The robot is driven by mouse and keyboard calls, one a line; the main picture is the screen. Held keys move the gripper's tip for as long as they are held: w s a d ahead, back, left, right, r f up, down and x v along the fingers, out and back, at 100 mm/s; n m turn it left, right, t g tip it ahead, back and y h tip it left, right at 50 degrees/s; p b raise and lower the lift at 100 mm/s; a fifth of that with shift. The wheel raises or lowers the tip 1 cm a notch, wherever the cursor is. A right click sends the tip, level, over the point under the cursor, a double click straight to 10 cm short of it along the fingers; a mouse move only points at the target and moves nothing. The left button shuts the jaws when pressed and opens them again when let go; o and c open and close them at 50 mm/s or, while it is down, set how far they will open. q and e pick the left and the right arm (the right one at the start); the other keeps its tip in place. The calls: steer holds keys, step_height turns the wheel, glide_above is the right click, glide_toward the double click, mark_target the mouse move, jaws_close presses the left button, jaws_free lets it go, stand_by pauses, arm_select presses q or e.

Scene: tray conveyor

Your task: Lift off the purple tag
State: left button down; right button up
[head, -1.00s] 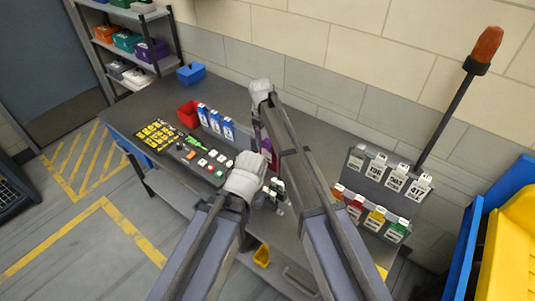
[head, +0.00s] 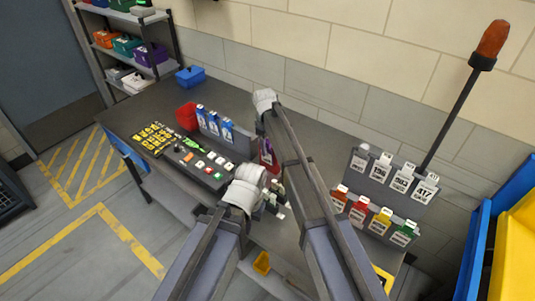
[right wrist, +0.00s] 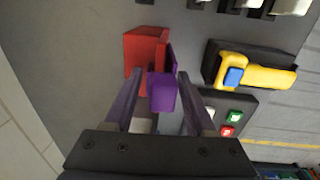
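The purple tag (right wrist: 162,92) is in the right wrist view, in front of a red block (right wrist: 143,50). My right gripper (right wrist: 160,75) is open, with one finger on each side of the tag; small gaps seem to show beside it. In the head view a purple piece with a pale label (head: 268,153) shows beside my right arm, partly hidden by it. My left gripper (head: 270,190) is low over the front of the bench, and its fingers are too unclear to tell.
A black panel (head: 185,155) with buttons and blue tags (head: 213,122) are at the left. A rack (head: 380,190) with white and coloured numbered tags stands right. A yellow part with a blue button (right wrist: 255,75) is right of the tag. A lamp pole (head: 452,120) rises behind the rack.

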jaws_close()
steer(key=shift+r, duration=0.25)
stand_by(0.4)
step_height(320, 180, up, 2)
steer(key=p, duration=0.2)
steer(key=shift+s+r+p, duration=0.1)
steer(key=shift+p, duration=0.2)
steer(key=r+p, duration=0.5)
steer(key=shift+s+a, duration=0.15)
steer(key=shift+a, duration=0.05)
steer(key=s, duration=1.4)
steer(key=shift+f+b, duration=0.35)
step_height(320, 180, up, 6)
steer(key=p, duration=0.6)
steer(key=shift+r+p, duration=0.25)
steer(key=shift+p, duration=0.05)
